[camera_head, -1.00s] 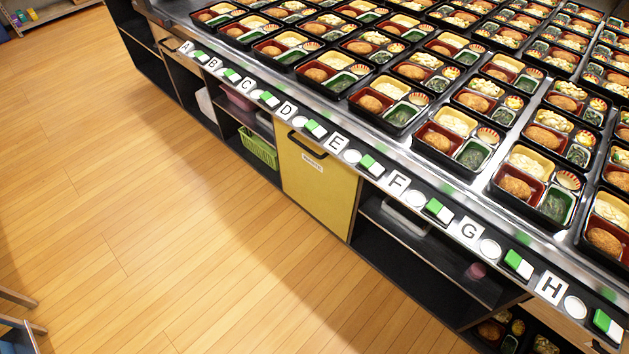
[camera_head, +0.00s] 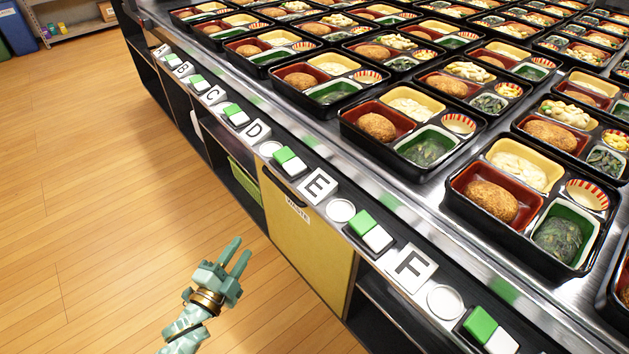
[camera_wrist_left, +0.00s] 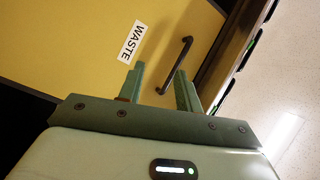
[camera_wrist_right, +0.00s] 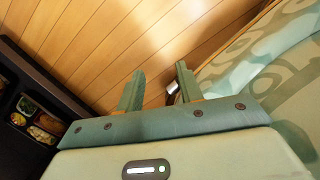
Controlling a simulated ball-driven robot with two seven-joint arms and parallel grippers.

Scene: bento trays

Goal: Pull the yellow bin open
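The yellow bin (camera_head: 303,246) is set into the counter front below the letters D and E, and its front looks flush with the counter. It bears a white WASTE label (camera_wrist_left: 132,43). Its black bar handle (camera_wrist_left: 175,64) shows in the left wrist view, just beyond my left gripper (camera_wrist_left: 158,82), which is open and empty. In the head view my left gripper (camera_head: 238,258) is over the floor, left of the bin front, apart from it. My right gripper (camera_wrist_right: 156,80) is open and empty in the right wrist view, above the floor; it is outside the head view.
The counter's metal edge (camera_head: 400,205) carries letter plates and green-white blocks above the bin. Several bento trays (camera_head: 405,130) cover the counter top. A green basket (camera_head: 245,181) stands on the shelf left of the bin. The wooden floor (camera_head: 100,200) at left is clear.

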